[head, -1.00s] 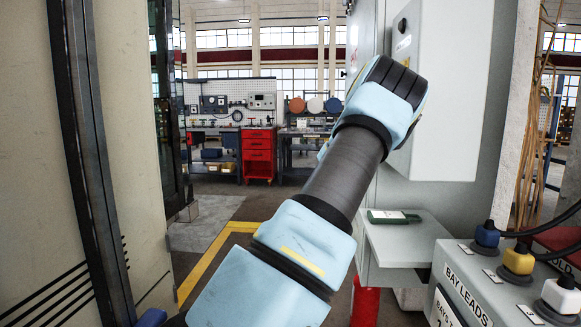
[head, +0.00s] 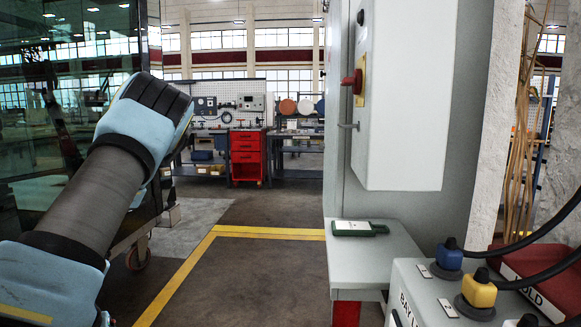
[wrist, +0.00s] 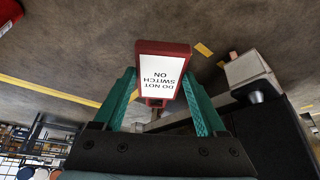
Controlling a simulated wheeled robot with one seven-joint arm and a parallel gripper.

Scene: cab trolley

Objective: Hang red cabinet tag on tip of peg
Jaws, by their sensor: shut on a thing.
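The red cabinet tag (wrist: 144,46), with a white face reading "DO NOT SWITCH ON" upside down, is in the wrist view between the green fingers of my gripper (wrist: 158,78). My gripper is shut on it, over the floor. In the head view the fingers and tag are hidden behind my own arm at the left. A thin grey peg (head: 348,126) juts left from the side of the grey wall cabinet (head: 408,100), below a red switch handle (head: 352,81). My arm is well left of the peg, with a wide gap between.
A grey shelf (head: 375,262) below the cabinet bears a dark green object (head: 357,228). A bay-leads box with blue (head: 449,255) and yellow plugs stands front right. A glass panel (head: 60,90) is at left. Middle floor is clear.

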